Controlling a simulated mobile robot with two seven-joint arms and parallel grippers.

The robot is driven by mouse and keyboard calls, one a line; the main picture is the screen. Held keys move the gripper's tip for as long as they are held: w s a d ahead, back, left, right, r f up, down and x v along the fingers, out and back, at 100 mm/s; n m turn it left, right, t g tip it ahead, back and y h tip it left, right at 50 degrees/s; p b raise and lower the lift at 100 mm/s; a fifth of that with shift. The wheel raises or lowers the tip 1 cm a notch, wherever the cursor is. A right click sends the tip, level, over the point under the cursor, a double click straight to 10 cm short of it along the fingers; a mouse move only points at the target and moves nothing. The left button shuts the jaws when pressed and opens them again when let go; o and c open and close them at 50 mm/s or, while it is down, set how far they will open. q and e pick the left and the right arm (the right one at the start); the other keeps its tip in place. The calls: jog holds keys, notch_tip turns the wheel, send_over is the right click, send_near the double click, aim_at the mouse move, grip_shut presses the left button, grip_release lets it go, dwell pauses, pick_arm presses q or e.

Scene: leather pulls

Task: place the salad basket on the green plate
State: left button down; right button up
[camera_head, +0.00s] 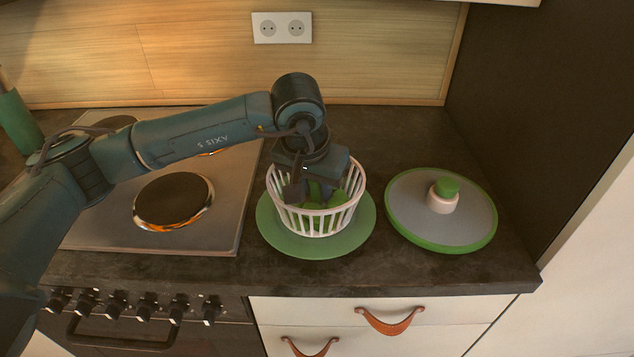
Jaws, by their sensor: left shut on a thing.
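The salad basket (318,221) is a pale pink-white slatted bowl with green pieces inside. It is upright over the green plate (270,234), which is round and lies on the dark countertop. The basket appears to rest on the plate, a little above its middle in the picture. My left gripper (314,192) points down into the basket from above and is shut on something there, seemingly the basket. Its fingertips are partly hidden by the basket and the gripper body. My right gripper is not in view.
A stove (225,215) with round hotplates lies to the left of the plate. A glass lid (405,205) with a green rim and knob lies close to the right. A green bottle (18,122) stands at the far left. A dark wall closes the right side.

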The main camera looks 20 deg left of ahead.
pick_arm(q)
jog(key=shift+f+b, duration=0.2)
jog(key=shift+b, duration=0.15)
jog(key=c, duration=1.2)
grip_release()
jog(key=shift+r, duration=0.1)
jog(key=shift+c, duration=0.2)
jog(key=shift+r+p, duration=0.3)
jog(key=shift+r, duration=0.15)
jog(key=v, duration=1.1)
jog(key=shift+s+r+b, duration=0.2)
jog(key=shift+b, duration=0.1)
